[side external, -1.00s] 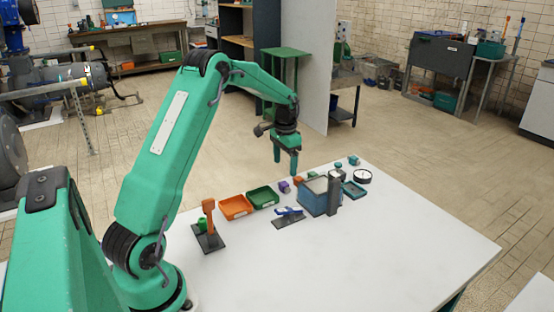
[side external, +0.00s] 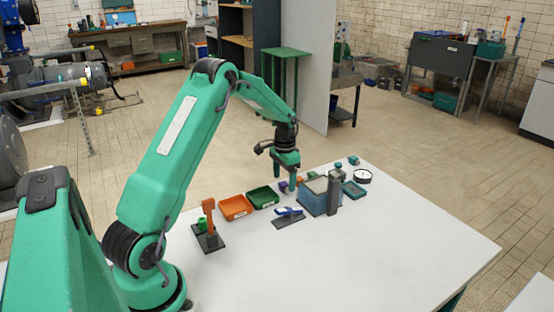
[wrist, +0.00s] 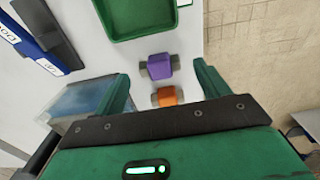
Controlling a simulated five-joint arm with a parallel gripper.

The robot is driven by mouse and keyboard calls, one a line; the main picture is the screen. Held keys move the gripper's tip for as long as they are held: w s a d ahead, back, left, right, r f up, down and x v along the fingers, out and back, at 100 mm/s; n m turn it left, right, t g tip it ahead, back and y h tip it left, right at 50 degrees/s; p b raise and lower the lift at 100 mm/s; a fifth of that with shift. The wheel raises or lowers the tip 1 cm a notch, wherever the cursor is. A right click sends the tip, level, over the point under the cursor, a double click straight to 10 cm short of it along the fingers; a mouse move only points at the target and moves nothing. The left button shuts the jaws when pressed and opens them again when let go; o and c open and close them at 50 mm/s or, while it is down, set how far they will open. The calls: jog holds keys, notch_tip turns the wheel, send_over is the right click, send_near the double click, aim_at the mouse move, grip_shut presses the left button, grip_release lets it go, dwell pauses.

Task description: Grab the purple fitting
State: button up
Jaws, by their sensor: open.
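The purple fitting (wrist: 159,66) lies on the white table in the wrist view, with grey ends on both sides. It sits ahead of my gripper, roughly between the lines of its two fingers. My gripper (wrist: 165,85) is open and empty. An orange fitting (wrist: 167,96) lies closer to the gripper body, also between the fingers. In the side view, my gripper (side external: 288,178) points down low over the table, and the purple fitting (side external: 284,187) shows partly beside a finger.
A green tray (side external: 263,197) and an orange tray (side external: 236,207) stand left of the fitting. A blue bin (side external: 312,197) stands close on the right, near one finger. A blue-handled tool (side external: 289,213) lies in front. The table's near right is clear.

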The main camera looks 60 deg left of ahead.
jog(key=shift+f, duration=0.95)
jog(key=c, duration=1.1)
